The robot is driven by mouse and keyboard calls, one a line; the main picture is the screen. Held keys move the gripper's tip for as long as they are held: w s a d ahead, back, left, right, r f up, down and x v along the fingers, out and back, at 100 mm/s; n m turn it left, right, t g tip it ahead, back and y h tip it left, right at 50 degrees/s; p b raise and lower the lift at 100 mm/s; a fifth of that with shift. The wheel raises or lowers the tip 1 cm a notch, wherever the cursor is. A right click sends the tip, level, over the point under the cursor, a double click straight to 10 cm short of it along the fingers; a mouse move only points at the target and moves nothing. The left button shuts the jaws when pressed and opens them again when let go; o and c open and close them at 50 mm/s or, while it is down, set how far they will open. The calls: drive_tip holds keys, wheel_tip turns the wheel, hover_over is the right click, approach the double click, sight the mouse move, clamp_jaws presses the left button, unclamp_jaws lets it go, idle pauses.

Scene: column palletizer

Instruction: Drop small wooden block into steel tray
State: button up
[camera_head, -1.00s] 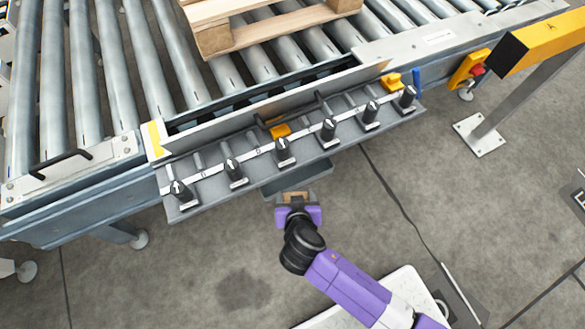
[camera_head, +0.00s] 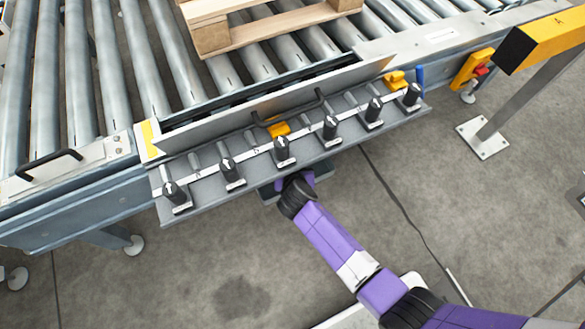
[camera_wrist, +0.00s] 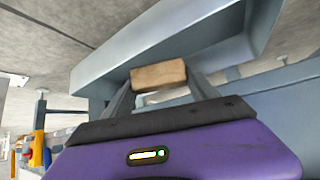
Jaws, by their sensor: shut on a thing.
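My gripper (camera_wrist: 160,80) is shut on the small wooden block (camera_wrist: 158,74), a tan piece held between the two grey fingertips. In the head view my gripper (camera_head: 298,177) is at the front edge of the lever panel and overlaps the steel tray (camera_head: 267,194), a dark grey tray just below that edge. The block is hidden there. In the wrist view a blue-grey steel wall with a rim (camera_wrist: 175,38), which looks like the tray, stands behind and around the block. I cannot tell whether the block is above the tray's opening.
A grey panel (camera_head: 205,172) with several black levers runs along the roller conveyor (camera_head: 95,75). A wooden pallet (camera_head: 265,30) lies on the rollers. The floor (camera_head: 200,275) at the lower left is clear.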

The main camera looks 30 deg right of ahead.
drive_tip(key=shift+f, duration=0.2)
drive_tip(key=shift+f+b, duration=0.35)
drive_tip(key=shift+b, duration=0.1)
drive_tip(key=shift+f, duration=0.15)
drive_tip(key=o, duration=1.5)
drive_tip(key=shift+c, duration=0.2)
drive_tip(key=shift+r+p, duration=0.4)
drive_tip(key=shift+r, duration=0.15)
drive_tip(key=p+v, duration=0.3)
drive_tip(key=v, duration=0.9)
drive_tip(key=shift+p, duration=0.4)
drive_tip(key=shift+r, duration=0.1)
